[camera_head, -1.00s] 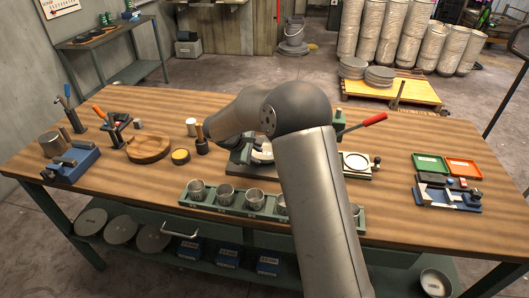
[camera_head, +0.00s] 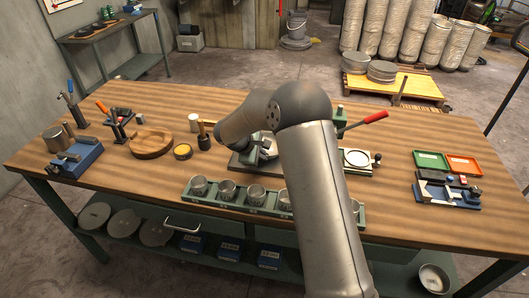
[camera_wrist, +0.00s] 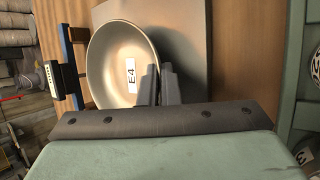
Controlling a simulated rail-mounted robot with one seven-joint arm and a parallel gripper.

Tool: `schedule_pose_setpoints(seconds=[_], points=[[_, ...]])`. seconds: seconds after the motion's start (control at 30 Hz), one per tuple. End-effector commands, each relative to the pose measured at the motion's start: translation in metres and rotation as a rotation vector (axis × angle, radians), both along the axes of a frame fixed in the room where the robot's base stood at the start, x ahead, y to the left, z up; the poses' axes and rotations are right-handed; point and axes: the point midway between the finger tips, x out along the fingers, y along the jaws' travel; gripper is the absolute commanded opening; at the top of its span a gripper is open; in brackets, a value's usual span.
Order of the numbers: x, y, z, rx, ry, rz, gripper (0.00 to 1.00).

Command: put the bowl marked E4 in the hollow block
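The metal bowl marked E4 (camera_wrist: 110,52) shows nearly face-on in the wrist view, with its white label on the inside wall. My gripper (camera_wrist: 160,82) is at the bowl's right rim in that view, with one finger inside the wall and the other outside; the fingers look closed on the rim. A round, hollowed wooden block (camera_head: 152,143) lies on the left half of the bench, left of my arm.
A green rack with several metal cups (camera_head: 227,189) runs along the bench's front. A mallet (camera_head: 204,136) and a small yellow-topped tin (camera_head: 183,152) stand right of the wooden block. A blue vice (camera_head: 75,158) is at far left. Green and orange trays (camera_head: 463,165) lie at right.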

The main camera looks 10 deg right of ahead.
Motion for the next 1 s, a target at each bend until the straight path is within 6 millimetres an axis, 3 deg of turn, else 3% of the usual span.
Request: schedule_pose_setpoints(seconds=[0.17, 0.33, 0.6, 0.8, 1.0], points=[[0.0, 0.0, 0.008, 0.0, -0.002, -0.001, 0.0], [0.001, 0.0, 0.032, 0.001, -0.006, -0.002, 0.0], [-0.05, 0.015, 0.092, 0.001, -0.008, 0.001, 0.0], [-0.098, 0.028, 0.111, 0.0, -0.004, 0.001, 0.0], [-0.125, 0.035, 0.125, 0.0, -0.002, 0.0, 0.0]])
